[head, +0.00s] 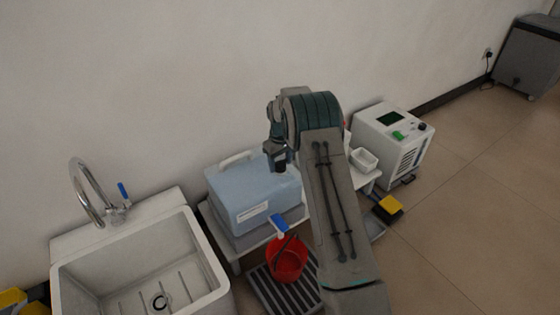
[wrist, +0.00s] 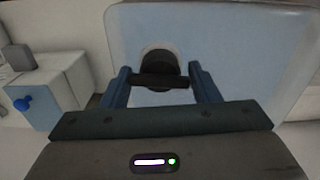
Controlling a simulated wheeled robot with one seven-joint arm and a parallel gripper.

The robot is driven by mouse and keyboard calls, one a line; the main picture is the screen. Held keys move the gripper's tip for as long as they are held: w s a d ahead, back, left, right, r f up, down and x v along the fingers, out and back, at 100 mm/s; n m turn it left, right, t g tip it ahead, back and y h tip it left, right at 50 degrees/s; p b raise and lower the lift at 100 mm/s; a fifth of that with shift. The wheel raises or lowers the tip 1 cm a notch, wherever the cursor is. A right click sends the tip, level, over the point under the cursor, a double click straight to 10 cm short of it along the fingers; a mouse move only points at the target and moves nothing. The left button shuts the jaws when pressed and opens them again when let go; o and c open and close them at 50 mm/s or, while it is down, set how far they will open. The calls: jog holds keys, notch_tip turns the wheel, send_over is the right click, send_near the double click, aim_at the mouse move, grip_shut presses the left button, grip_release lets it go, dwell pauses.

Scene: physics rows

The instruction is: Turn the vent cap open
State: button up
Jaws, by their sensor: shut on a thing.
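The vent cap (wrist: 160,63) is a dark round knob with a bar across it, on the top of a light blue jerrycan-like container (head: 248,198). A pale ring shows around the cap in the wrist view. My gripper (wrist: 159,79) has its two blue fingers on either side of the cap's bar and is shut on it. In the head view my gripper (head: 279,164) points down at the right part of the container's top, and the cap is hard to make out there. The container has a white handle (head: 236,158) and a blue tap (head: 278,225) low at its front.
The container stands on a low white bench (head: 222,232). A red bucket (head: 287,262) is below the tap, on a striped grate (head: 262,287). A sink (head: 75,275) is at the left. A small white tray (head: 364,160) and a white machine (head: 393,145) are at the right.

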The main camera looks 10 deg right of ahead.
aim_at(280, 161)
jog(key=m+p, duration=0.2)
jog(key=m, duration=0.2)
jog(key=shift+r, duration=0.15)
jog(key=m+p, duration=0.2)
jog(key=m, duration=0.2)
jog(key=shift+m, duration=0.4)
jog(key=m+p, duration=0.1)
jog(key=m, duration=0.3)
jog(key=shift+m+p, duration=0.65)
jog(key=shift+m, duration=1.45)
jog(key=o, duration=0.6)
notch_tip(280, 161, up, 14)
jog(key=p, duration=0.3)
jog(key=shift+f, duration=0.25)
